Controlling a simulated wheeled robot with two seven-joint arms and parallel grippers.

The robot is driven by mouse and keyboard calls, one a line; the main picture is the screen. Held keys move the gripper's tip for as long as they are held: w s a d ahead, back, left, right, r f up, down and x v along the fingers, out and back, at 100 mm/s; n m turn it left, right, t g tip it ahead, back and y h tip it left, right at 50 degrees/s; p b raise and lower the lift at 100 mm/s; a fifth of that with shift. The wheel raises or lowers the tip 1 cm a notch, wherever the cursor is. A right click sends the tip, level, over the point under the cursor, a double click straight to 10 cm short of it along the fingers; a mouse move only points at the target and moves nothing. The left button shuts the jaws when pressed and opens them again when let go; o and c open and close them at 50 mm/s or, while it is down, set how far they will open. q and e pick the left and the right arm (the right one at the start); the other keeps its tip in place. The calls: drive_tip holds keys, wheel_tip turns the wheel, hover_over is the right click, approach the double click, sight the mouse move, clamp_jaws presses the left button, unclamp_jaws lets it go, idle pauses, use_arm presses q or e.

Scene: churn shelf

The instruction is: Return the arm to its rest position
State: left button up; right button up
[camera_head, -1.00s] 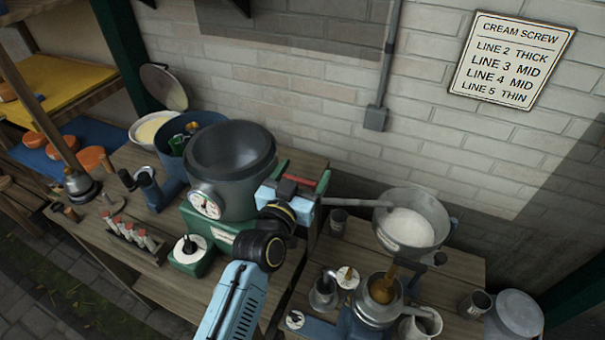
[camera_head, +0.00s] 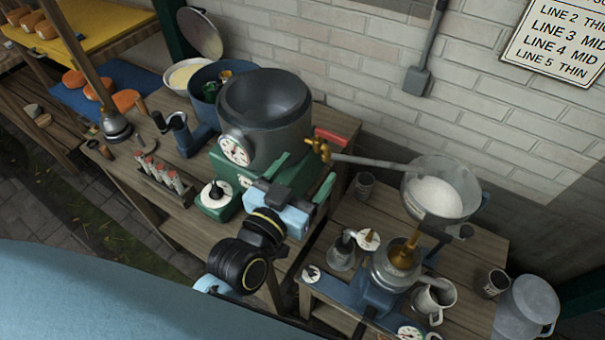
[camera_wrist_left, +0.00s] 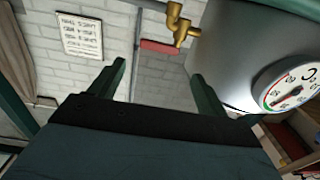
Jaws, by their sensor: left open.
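My left gripper (camera_head: 308,168) reaches up from below in the head view, its two green fingers apart and nothing between them. It is in front of the big grey vat (camera_head: 270,130) on its green base and just below the brass tap (camera_head: 318,148). In the left wrist view the open fingers (camera_wrist_left: 157,72) point toward the brick wall, with the tap (camera_wrist_left: 180,28) above and the vat's dial (camera_wrist_left: 288,88) at right. The tap is apart from the fingers in that view. My right gripper is not in view.
A rack of small bottles (camera_head: 162,178) and a hand crank (camera_head: 180,130) are on the left bench. Paving (camera_head: 90,215) at the left is clear.

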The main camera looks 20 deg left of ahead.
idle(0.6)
use_arm(q)
drive_tip(key=s+a+f+g+y, duration=0.2)
drive_tip(key=s+a+f+g, duration=0.35)
drive_tip(key=s+g, duration=0.2)
drive_tip(key=s+a+f+g+y, duration=0.1)
drive_tip(key=s+a+f+g, duration=0.3)
drive_tip(key=s+f+g, duration=0.4)
wheel_tip(320, 180, down, 26)
drive_tip(key=s+b, duration=0.3)
drive_tip(key=b, duration=0.2)
drive_tip(key=s+a+f+b, duration=0.1)
drive_tip(key=s+f+b, duration=0.1)
drive_tip(key=s+f, duration=0.6)
drive_tip(key=s+a+f+g+b, duration=0.1)
drive_tip(key=s+f, duration=0.7)
drive_tip(key=f, duration=0.4)
drive_tip(key=shift+s+a+f+b, duration=0.2)
drive_tip(key=shift+a+f+b, duration=0.1)
drive_tip(key=shift+b, duration=0.1)
